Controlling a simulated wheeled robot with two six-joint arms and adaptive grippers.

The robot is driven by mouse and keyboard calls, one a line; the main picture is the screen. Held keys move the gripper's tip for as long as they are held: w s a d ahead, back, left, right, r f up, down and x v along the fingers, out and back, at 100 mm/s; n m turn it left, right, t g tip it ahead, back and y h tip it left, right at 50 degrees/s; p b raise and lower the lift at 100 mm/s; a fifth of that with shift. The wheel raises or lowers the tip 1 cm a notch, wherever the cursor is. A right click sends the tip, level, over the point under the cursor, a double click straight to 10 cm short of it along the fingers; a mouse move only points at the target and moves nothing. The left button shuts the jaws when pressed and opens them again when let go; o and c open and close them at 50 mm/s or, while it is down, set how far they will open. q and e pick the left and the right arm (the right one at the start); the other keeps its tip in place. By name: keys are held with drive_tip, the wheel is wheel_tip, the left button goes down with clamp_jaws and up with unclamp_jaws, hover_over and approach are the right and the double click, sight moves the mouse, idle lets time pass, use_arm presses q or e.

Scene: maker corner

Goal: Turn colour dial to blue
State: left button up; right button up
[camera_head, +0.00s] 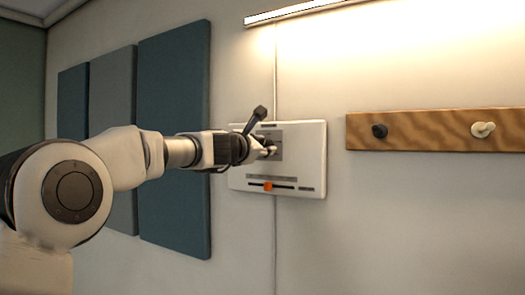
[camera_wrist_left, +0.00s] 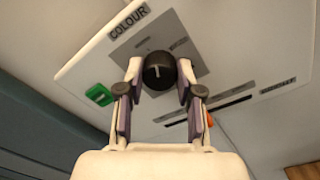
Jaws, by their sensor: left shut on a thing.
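A white wall panel (camera_head: 310,160) hangs in front of me, with a grey square plate on it. In the left wrist view, the panel (camera_wrist_left: 85,72) carries the word COLOUR and a round black dial (camera_wrist_left: 158,72) with a short pale mark. My left gripper (camera_head: 268,150) reaches the panel from the left. In the wrist view its two fingers (camera_wrist_left: 160,66) stand on either side of the dial, shut on it. In the head view the gripper hides the dial. My right gripper is not in view.
An orange slider knob (camera_head: 268,186) sits in a slot low on the panel. A green piece (camera_wrist_left: 98,94) shows on the panel in the wrist view. A wooden peg rail (camera_head: 435,130) is to the right, blue-grey wall panels (camera_head: 175,150) to the left.

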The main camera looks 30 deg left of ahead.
use_arm(q)
drive_tip(key=m+b, duration=0.4)
drive_tip(key=m, duration=1)
drive_tip(key=m+h+b, duration=0.1)
drive_tip(key=m+b, duration=0.3)
drive_tip(key=m, duration=1)
drive_tip(key=shift+a+r+h, duration=0.2)
drive_tip(key=shift+h, duration=0.1)
drive_tip(key=m, duration=0.4)
drive_tip(key=shift+m, duration=0.3)
drive_tip(key=m, duration=0.4)
drive_tip(key=shift+m+g, duration=0.3)
drive_tip(key=shift+m, duration=0.1)
